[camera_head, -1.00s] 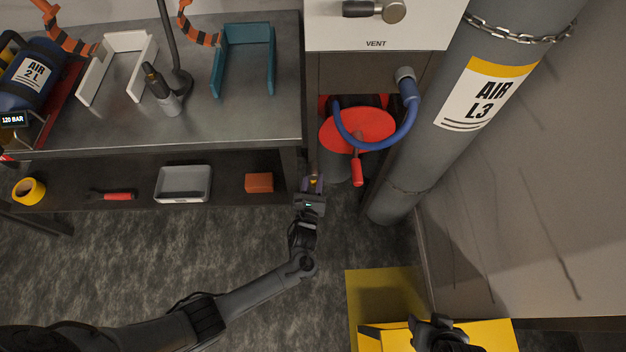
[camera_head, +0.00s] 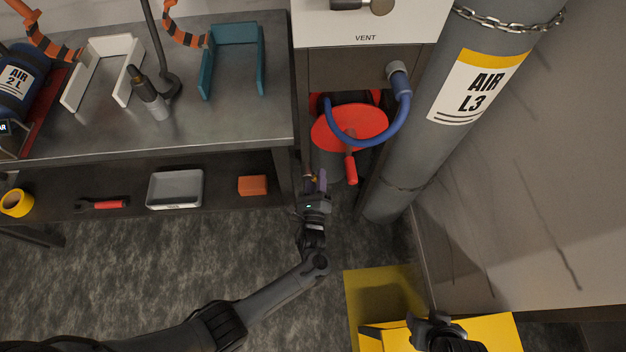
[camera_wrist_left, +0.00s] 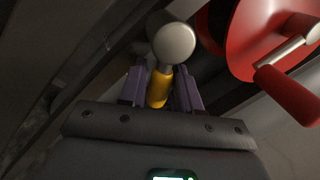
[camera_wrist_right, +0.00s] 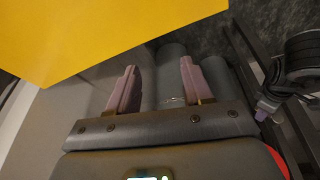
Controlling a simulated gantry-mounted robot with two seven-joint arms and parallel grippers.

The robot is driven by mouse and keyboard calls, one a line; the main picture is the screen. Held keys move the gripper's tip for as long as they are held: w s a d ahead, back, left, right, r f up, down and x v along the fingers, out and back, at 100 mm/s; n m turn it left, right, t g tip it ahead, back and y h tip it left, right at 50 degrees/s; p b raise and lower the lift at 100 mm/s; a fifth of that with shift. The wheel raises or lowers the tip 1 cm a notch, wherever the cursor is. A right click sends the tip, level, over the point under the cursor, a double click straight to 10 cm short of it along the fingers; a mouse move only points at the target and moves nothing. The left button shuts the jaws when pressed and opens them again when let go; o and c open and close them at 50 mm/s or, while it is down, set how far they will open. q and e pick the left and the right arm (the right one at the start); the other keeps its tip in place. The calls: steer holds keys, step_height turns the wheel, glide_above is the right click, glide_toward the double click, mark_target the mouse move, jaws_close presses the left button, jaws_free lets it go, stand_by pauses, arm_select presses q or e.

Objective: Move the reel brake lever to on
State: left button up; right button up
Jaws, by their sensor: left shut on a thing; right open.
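The reel brake lever shows in the left wrist view as a yellow grip (camera_wrist_left: 158,89) with a round grey knob (camera_wrist_left: 174,43). My left gripper (camera_wrist_left: 162,91) is shut on the lever, its purple fingers on both sides of the yellow grip. In the head view my left gripper (camera_head: 316,181) is low in front of the bay, left of the red hose reel (camera_head: 335,128); only a speck of the lever shows there. Any on or off marking is not visible. My right gripper (camera_wrist_right: 160,86) is open and empty; in the head view its tips are unclear at the bottom.
The reel's red crank handle (camera_head: 351,169) hangs close to the right of my left gripper. A blue hose (camera_head: 403,105) loops over the reel. The bench's lower shelf (camera_head: 222,190) lies left, the grey AIR L3 cylinder (camera_head: 400,172) right. A yellow box (camera_head: 490,333) stands by my right gripper.

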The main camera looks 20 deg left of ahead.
arm_select(q)
steer(key=shift+w+d+r+n, duration=0.1)
steer(key=shift+d+r+n, duration=0.1)
steer(key=shift+n, duration=0.4)
steer(key=shift+w+d+r+n, duration=0.1)
steer(key=shift+r+n, duration=0.05)
steer(key=shift+n, duration=0.45)
steer(key=o, duration=0.9)
steer(key=shift+d, duration=0.1)
steer(key=shift+f, duration=0.1)
